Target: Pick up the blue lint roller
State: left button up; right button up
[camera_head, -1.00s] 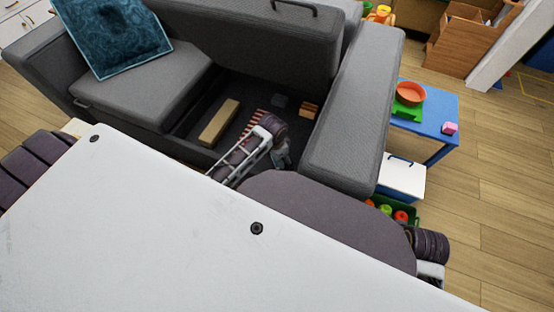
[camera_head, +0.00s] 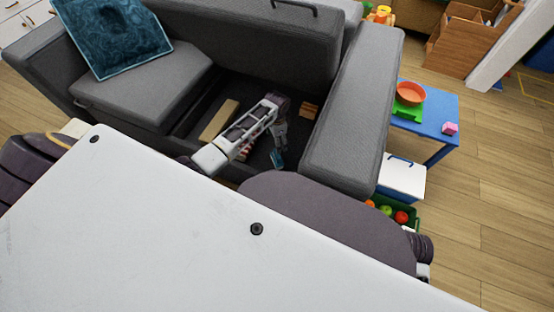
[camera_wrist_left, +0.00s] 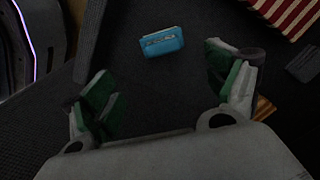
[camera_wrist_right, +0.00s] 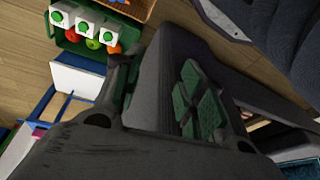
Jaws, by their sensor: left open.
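A small blue object (camera_wrist_left: 162,41), which I take for the lint roller, lies on the dark floor of the sofa's open storage space. In the left wrist view it is ahead of and between the fingers, apart from them; no handle can be made out. In the head view a blue patch (camera_head: 277,159) shows just below my left gripper (camera_head: 280,139). My left gripper (camera_wrist_left: 165,76) is open and empty, pointing down into the storage space. My right gripper (camera_wrist_right: 158,90) is open and empty outside the sofa, beside its armrest; its fingers are hidden in the head view.
The storage space also holds a tan block (camera_head: 219,120), a red-striped item (camera_wrist_left: 287,14), a dark block (camera_wrist_left: 304,63) and an orange-brown item (camera_head: 309,109). The grey armrest (camera_head: 350,115) bounds it on the right. A blue table (camera_head: 440,105) and green crate (camera_wrist_right: 72,44) stand beyond.

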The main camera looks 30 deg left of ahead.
dwell(0.4)
pick_arm(q)
jog(key=b, duration=0.2)
send_near(277, 158)
jog(key=shift+w+a+f, duration=0.3)
jog(key=shift+w+f, duration=0.15)
jog(key=shift+w, duration=0.05)
jog(key=shift+w+a+f, duration=0.25)
jog(key=shift+w+f, duration=0.2)
jog(key=shift+w, duration=0.05)
notch_tip(277, 158, down, 2)
jog(key=shift+f+b, duration=0.1)
jog(key=shift+b, duration=0.35)
jog(key=shift+f, duration=0.3)
jog(key=shift+f+b, duration=0.45)
jog(key=shift+f, duration=0.25)
pick_arm(e)
jog(key=shift+w+a+r+t+y, duration=0.15)
jog(key=shift+a+r+t, duration=0.05)
jog(key=shift+a+t, duration=0.15)
jog(key=shift+w+a+r+t+y, duration=0.15)
jog(key=shift+a+t, duration=0.1)
jog(key=shift+a, duration=0.1)
pick_arm(q)
jog(key=shift+f, duration=0.1)
